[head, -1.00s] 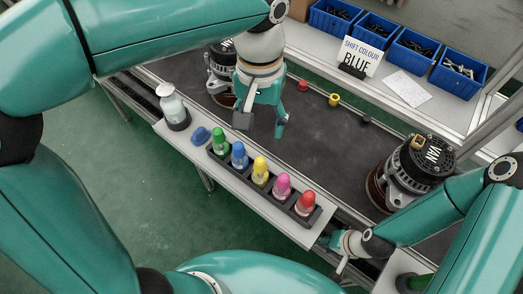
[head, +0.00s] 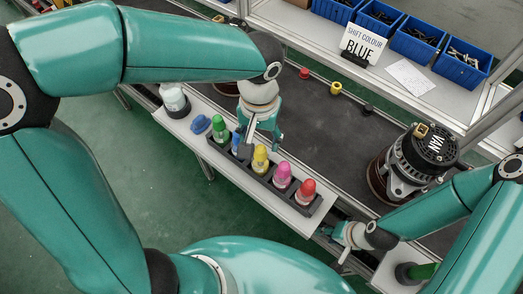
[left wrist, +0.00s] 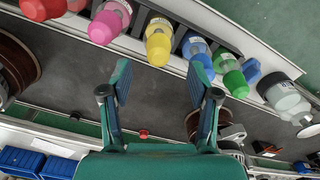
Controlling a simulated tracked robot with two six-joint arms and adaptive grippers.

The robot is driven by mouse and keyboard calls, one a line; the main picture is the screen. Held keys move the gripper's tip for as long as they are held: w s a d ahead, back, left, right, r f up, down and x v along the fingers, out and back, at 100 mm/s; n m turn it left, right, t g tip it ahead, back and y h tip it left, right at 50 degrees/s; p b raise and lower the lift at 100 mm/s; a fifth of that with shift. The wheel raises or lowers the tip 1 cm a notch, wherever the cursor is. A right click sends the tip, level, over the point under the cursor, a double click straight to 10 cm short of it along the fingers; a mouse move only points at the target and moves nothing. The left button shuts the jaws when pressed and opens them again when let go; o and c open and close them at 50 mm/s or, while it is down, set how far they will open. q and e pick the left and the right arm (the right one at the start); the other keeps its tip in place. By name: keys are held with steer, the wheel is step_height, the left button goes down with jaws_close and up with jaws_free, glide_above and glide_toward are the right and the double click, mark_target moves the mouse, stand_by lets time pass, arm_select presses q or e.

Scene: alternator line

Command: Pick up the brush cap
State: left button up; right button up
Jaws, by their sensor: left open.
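No part is labelled a brush cap.
A rack (head: 264,178) holds bottles with green, blue, yellow, pink and red caps. A clear bottle (head: 174,98) stands at its left. A VAN alternator (head: 425,160) stands on the belt (head: 320,135) at right. A sign (head: 362,43) reads SHIFT COLOUR BLUE. Blue bins (head: 458,68) line the back.

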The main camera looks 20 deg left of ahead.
mark_target(261, 148)
arm_select(q)
step_height(261, 148, down, 4)
steer(key=shift+s+d+f, duration=0.1)
steer(key=c, duration=0.9)
